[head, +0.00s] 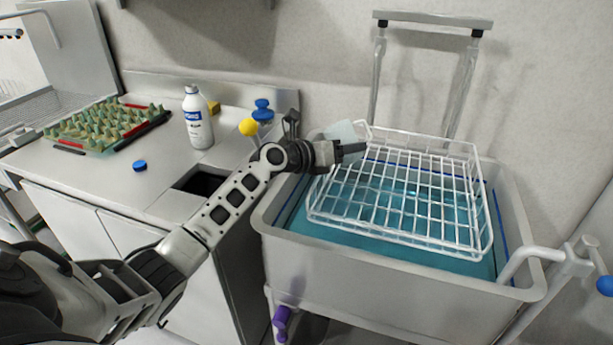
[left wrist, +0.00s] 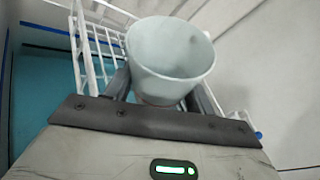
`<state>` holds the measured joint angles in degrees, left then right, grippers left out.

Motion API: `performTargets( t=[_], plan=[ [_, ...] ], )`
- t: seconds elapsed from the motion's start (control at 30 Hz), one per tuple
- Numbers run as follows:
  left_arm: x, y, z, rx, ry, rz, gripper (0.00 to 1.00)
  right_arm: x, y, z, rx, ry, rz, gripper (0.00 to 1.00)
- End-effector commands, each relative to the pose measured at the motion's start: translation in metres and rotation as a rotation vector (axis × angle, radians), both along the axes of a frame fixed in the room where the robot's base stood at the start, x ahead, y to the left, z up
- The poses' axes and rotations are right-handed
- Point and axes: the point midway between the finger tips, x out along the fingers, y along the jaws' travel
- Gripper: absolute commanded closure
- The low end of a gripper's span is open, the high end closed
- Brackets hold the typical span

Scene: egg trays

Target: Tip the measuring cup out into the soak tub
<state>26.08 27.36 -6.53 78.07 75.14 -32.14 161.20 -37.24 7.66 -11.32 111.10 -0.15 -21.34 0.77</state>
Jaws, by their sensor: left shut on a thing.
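The measuring cup (head: 343,130) is a pale, translucent cup that shows behind my left gripper (head: 352,150) in the head view. In the left wrist view the cup (left wrist: 170,60) sits between the two fingers, which are shut on it, with its wide round rim toward the camera. The soak tub (head: 390,286) is a large grey basin of blue-green liquid. My left gripper holds the cup over the tub's back left part, by the wire basket's edge. My right gripper is not in view.
A white wire basket (head: 400,238) lies across the tub, with a tall frame (head: 432,19) behind it. On the counter left of the tub stand a white bottle (head: 197,122), a blue cap (head: 140,165) and an egg tray (head: 105,127) with several pieces.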

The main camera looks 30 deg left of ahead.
Motion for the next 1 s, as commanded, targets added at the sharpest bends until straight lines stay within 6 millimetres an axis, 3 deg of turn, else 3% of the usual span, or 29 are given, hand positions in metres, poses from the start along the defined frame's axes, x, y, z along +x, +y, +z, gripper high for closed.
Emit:
performTargets(
  t=[0.53, 1.0],
  plan=[
    [0.002, -0.020, -0.021, 0.461, 0.023, 0.008, 0.71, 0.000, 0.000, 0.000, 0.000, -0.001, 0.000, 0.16],
    [0.003, -0.022, -0.026, 0.563, 0.032, 0.010, 0.71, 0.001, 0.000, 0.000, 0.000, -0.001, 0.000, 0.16]
  ],
)
